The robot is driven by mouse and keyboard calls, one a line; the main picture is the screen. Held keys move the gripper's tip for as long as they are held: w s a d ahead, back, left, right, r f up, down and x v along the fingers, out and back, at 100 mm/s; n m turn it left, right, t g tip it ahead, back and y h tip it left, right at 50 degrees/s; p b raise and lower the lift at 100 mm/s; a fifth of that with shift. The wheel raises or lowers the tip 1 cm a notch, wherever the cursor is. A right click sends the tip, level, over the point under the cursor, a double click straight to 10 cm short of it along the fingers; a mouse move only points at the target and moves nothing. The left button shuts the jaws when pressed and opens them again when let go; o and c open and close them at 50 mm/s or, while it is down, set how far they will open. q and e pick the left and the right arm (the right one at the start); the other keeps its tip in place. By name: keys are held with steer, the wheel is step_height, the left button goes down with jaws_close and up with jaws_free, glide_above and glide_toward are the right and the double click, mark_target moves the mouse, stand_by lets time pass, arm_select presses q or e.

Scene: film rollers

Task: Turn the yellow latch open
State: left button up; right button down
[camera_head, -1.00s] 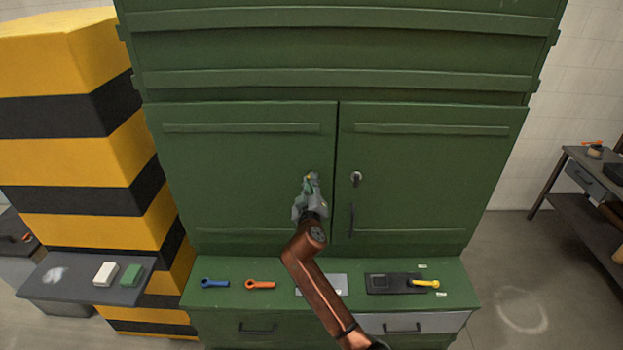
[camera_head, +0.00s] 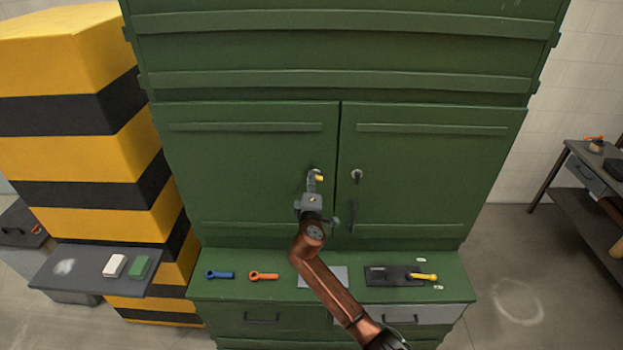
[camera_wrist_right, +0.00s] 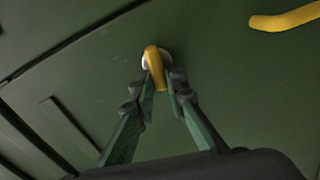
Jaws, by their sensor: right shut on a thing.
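The yellow latch (camera_head: 320,178) is on the left green cabinet door, near the seam between the two doors. In the right wrist view the latch (camera_wrist_right: 157,68) is a short yellow bar on a pale round base. My right gripper (camera_head: 315,184) is at the latch. In the wrist view its two green fingers (camera_wrist_right: 163,92) close in from both sides and are shut on the latch, with part of it showing between and above the tips. The latch's exact angle is hard to tell. My left gripper is not in view.
The right door has a silver lock (camera_head: 357,175) and a dark handle (camera_head: 352,216). On the ledge below lie a blue tool (camera_head: 220,275), an orange tool (camera_head: 264,276) and a yellow-handled piece (camera_head: 424,277). A striped pillar (camera_head: 90,150) stands at left.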

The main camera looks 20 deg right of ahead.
steer(key=shift+n, duration=0.3)
steer(key=c, duration=2)
jaws_free()
steer(key=shift+o, duration=0.2)
steer(key=v, duration=1.2)
